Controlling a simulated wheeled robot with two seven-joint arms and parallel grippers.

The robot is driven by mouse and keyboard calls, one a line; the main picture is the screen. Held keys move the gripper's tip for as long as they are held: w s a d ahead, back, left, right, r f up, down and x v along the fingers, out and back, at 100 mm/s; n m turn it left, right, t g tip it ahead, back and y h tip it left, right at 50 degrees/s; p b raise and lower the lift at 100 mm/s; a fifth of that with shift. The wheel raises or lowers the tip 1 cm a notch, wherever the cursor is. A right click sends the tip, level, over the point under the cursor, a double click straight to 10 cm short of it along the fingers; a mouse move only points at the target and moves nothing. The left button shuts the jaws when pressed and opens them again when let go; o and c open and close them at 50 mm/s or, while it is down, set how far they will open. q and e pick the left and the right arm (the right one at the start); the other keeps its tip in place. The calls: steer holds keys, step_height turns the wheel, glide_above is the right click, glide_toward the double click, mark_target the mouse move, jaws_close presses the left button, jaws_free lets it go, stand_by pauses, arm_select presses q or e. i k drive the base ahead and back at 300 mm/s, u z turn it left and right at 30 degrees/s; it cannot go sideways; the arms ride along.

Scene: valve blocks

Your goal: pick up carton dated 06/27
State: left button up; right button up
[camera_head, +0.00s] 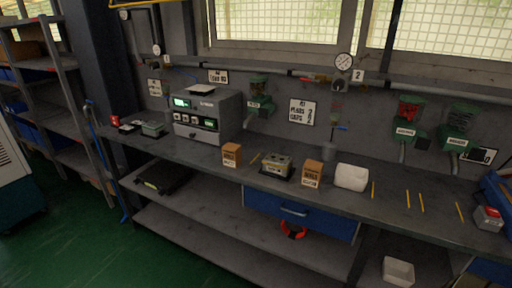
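Two small brown cartons with white labels stand on the grey workbench (340,195). One carton (231,154) stands left of centre near the front edge. The other carton (312,174) stands right of centre, next to a white rounded item (351,177). The print on both labels is too small to read, so I cannot tell which carries 06/27. Neither of my grippers shows in the head view.
A valve block (276,167) sits between the cartons. A grey instrument (208,115) stands at the back left. Yellow sticks (408,200) lie on the right. A blue drawer (300,213) hangs below, and a white bin (398,271) sits on the lower shelf.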

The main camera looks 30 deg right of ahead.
mark_target(231, 153)
steer(key=z, duration=0.9)
steer(key=i, duration=0.85)
steer(key=z, duration=1.05)
